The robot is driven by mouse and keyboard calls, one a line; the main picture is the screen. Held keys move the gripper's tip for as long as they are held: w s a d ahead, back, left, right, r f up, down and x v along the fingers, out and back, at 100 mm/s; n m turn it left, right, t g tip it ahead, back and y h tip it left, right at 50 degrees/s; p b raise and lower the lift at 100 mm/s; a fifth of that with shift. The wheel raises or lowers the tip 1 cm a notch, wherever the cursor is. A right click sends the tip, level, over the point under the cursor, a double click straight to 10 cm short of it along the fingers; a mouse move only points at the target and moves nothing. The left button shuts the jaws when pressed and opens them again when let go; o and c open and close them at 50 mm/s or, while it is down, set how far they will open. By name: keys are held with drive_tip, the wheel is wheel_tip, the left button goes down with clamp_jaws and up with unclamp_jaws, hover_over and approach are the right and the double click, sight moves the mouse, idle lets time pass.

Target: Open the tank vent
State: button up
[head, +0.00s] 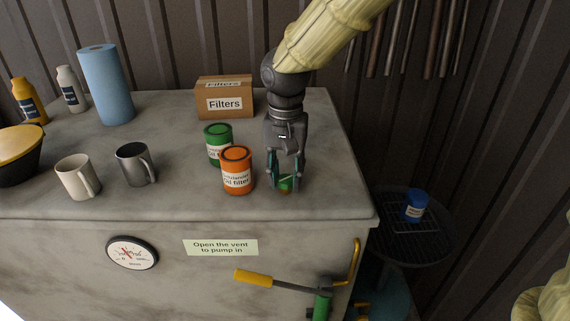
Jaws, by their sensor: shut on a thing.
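My gripper (286,176) points down over the right part of the tank's top, close to the front edge. It is shut on a small green vent knob (285,185) that sits low between its fingertips. The fingers hide part of the knob, and I cannot tell how far it is turned. The tank (205,212) has a grey, stained surface. A label (221,247) on its front reads "Open the vent to pump in".
An orange oil filter can (237,172) stands just left of my gripper, with a green can (217,140) behind it. A Filters box (224,98) stands at the back. Two mugs (76,178) (134,165) are at left. A yellow-handled lever (254,278) is on the front.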

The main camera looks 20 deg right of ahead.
sight(286, 178)
drive_tip(key=n+p, duration=0.4)
drive_tip(key=n, duration=0.1)
drive_tip(key=shift+s+n, duration=0.1)
drive_tip(key=shift+n, duration=0.2)
drive_tip(key=n+p, duration=0.3)
drive_tip(key=n, duration=0.2)
drive_tip(key=shift+f+n, duration=0.1)
drive_tip(key=shift+n, duration=0.2)
drive_tip(key=o, duration=1.1)
drive_tip(key=shift+c, duration=0.2)
wheel_tip(286, 178, up, 12)
idle(0.3)
